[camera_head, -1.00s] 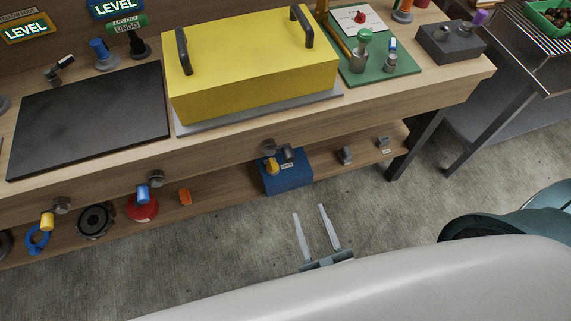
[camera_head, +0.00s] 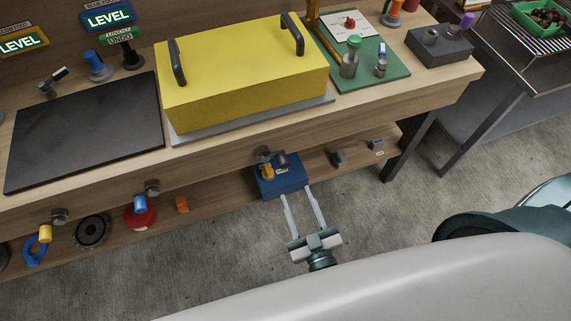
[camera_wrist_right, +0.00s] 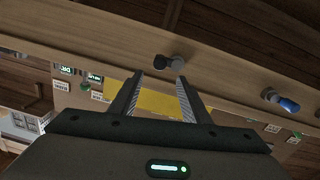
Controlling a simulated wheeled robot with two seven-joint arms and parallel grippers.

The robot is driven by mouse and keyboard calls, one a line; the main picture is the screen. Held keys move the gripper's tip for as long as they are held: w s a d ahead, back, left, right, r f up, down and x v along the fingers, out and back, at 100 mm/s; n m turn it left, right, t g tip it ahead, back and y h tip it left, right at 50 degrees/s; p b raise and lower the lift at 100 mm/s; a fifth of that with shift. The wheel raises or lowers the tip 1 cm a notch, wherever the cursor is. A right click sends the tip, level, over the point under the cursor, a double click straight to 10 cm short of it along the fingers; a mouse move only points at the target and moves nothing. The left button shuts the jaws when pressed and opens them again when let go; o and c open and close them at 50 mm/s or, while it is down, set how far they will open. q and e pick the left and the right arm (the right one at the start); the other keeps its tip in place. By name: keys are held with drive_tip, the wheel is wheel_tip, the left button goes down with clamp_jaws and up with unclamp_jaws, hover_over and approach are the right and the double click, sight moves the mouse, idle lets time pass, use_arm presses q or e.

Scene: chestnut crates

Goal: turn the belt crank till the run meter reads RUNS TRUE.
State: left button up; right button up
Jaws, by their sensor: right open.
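Several small cranks sit along the bench's front edge, and I cannot tell which is the belt crank. One has a dark handle (camera_head: 280,160) and a grey hub (camera_head: 263,154); it also shows just beyond my fingertips in the wrist view (camera_wrist_right: 176,61). A second has a blue handle (camera_head: 140,204), also at the right of the wrist view (camera_wrist_right: 285,104). A third has a yellow handle (camera_head: 45,233). My right gripper (camera_head: 297,192) is open and empty, pointing at the bench near the dark-handled crank. No run meter is identifiable. My left gripper is out of view.
A blue box (camera_head: 283,183) on the low shelf is close beyond my right fingertips. A yellow cover (camera_head: 245,75) with two dark handles, a dark plate (camera_head: 85,130) and a green board (camera_head: 370,75) lie on the bench. Open floor lies in front.

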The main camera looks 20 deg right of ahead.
sight(285, 167)
drive_tip(key=w+p, duration=0.1)
drive_tip(key=w, duration=0.9)
drive_tip(key=shift+w+p, duration=0.15)
drive_tip(key=shift+p, duration=0.2)
drive_tip(key=shift+w, duration=0.25)
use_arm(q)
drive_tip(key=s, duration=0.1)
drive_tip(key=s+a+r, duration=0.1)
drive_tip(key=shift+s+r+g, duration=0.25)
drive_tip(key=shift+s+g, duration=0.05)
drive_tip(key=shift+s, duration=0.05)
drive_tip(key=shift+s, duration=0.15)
use_arm(e)
drive_tip(key=c, duration=1)
